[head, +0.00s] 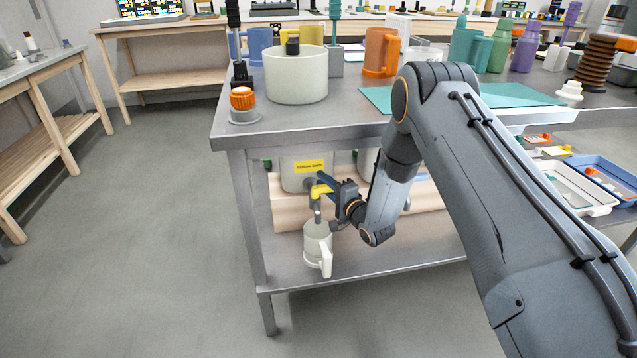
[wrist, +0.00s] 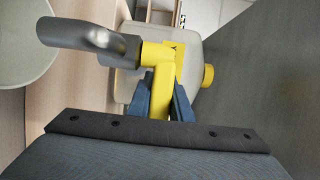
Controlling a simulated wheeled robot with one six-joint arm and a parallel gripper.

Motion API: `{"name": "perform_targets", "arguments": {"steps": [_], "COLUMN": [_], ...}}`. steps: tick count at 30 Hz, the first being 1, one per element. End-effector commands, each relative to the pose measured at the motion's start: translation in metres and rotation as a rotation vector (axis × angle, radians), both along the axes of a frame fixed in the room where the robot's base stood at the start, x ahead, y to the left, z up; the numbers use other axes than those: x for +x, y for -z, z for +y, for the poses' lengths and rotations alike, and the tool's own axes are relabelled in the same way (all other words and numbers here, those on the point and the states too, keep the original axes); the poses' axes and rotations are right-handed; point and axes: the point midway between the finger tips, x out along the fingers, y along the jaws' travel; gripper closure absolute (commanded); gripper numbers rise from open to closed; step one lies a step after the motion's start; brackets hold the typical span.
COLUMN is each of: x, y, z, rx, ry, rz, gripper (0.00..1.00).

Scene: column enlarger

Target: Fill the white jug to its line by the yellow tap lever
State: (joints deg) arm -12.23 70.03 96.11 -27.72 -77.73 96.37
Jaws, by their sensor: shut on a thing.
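The white jug (head: 318,243) stands upright on the lower shelf of the metal bench, under the tap, with its handle toward me. The yellow tap lever (head: 320,190) is on the front of a pale tank (head: 296,172) with a yellow label. In the wrist view the lever (wrist: 163,92) sits between the blue fingers of my gripper (wrist: 168,103), which is shut on it. The grey spout (wrist: 100,42) reaches left, over the round pale shape of the jug (wrist: 22,40). The water level and the jug's line cannot be made out.
The bench top (head: 350,118) above holds a large pale pot (head: 296,78), an orange-capped bottle (head: 243,103), an orange jug (head: 381,52) and a teal mat (head: 505,95). Blue trays (head: 610,172) lie on the right. The floor (head: 140,250) at left is clear.

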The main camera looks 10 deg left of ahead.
Motion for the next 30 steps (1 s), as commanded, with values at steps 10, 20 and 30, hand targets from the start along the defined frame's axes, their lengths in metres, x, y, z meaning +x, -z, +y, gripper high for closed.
{"name": "perform_targets", "arguments": {"steps": [10,20,30], "x": [0.000,-0.023,-0.058], "y": [0.000,0.000,0.001], "z": [0.001,-0.017,-0.046], "rx": [-0.001,-0.001,0.000], "ry": [-0.001,-0.002,-0.001], "rz": [0.001,0.003,0.002], "gripper": [0.62,0.62,0.62]}}
